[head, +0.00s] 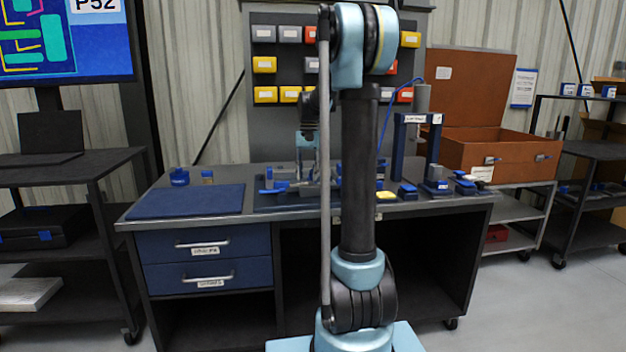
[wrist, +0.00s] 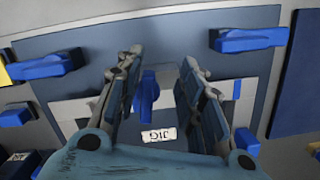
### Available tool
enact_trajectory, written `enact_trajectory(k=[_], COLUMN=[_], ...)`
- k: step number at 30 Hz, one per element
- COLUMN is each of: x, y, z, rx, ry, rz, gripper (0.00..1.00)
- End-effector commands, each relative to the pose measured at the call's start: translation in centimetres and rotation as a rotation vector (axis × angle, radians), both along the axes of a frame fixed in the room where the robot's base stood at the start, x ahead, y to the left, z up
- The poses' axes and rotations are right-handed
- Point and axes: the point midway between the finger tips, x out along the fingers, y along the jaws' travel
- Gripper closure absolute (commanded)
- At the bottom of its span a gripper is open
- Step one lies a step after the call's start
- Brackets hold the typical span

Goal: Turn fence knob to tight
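In the wrist view a blue knob (wrist: 147,92) stands upright on a grey block, above a white label (wrist: 160,134) that reads JIG upside down. Two blue lever-like handles, one at upper left (wrist: 47,65) and one at upper right (wrist: 248,39), lie outside the fingers. No marking shows which is the fence knob or where tight is. In the head view my gripper (head: 308,150) points down over the bench, partly hidden by my arm.
The workbench (head: 150,212) carries a blue mat (head: 188,201) at left and a dark upright frame (head: 398,150) at right, with small blue parts around. A yellow-topped block (head: 387,195) sits near the front edge. A brown case (head: 500,155) stands open at right.

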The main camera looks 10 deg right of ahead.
Motion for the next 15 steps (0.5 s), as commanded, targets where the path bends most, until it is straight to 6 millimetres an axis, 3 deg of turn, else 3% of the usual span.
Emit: enact_trajectory(k=[15], x=[-0.1], y=[-0.1], z=[3.7], rx=[-0.002], ry=[0.002], rz=[-0.001], gripper=[0.65])
